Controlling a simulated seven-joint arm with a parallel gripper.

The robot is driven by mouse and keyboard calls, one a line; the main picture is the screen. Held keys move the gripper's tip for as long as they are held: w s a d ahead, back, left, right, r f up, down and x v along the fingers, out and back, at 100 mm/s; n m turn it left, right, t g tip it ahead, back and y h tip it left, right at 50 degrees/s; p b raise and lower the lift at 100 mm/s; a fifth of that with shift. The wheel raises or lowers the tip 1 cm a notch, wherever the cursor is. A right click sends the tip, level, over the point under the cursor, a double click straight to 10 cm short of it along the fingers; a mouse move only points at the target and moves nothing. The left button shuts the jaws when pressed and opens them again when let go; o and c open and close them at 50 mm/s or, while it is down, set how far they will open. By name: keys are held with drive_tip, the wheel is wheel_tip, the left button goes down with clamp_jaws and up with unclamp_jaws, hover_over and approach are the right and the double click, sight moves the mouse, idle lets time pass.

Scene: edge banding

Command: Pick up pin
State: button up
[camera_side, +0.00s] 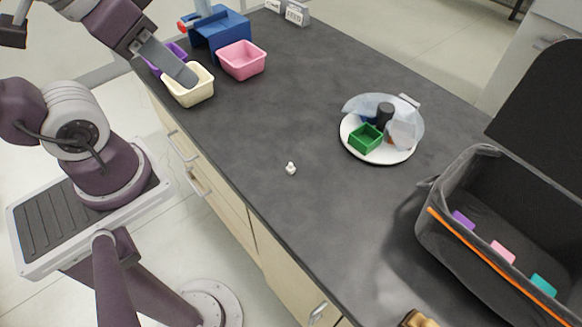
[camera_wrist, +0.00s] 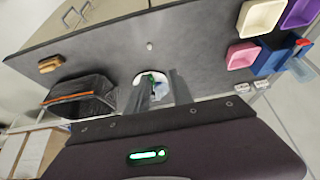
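The pin is a small white piece (camera_side: 291,168) lying on the dark countertop near its front edge, with clear surface around it. It also shows as a small pale dot in the wrist view (camera_wrist: 149,46). My gripper (camera_side: 190,80) is far from it, up and to the left, above the cream bin in the side view. In the wrist view my two grey fingers (camera_wrist: 160,96) stand apart with a gap between them and nothing held. They partly cover the white plate there.
A white plate (camera_side: 355,150) holds a green box, a dark cylinder and clear curved pieces. A black open bag (camera_side: 440,205) stands at right. Cream (camera_side: 190,96), pink (camera_side: 242,62) and purple bins and a blue stand (camera_side: 222,30) are at back left. A brown object (camera_side: 418,319) lies at the front.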

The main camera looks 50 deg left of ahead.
drive_tip(key=shift+o, duration=1.1)
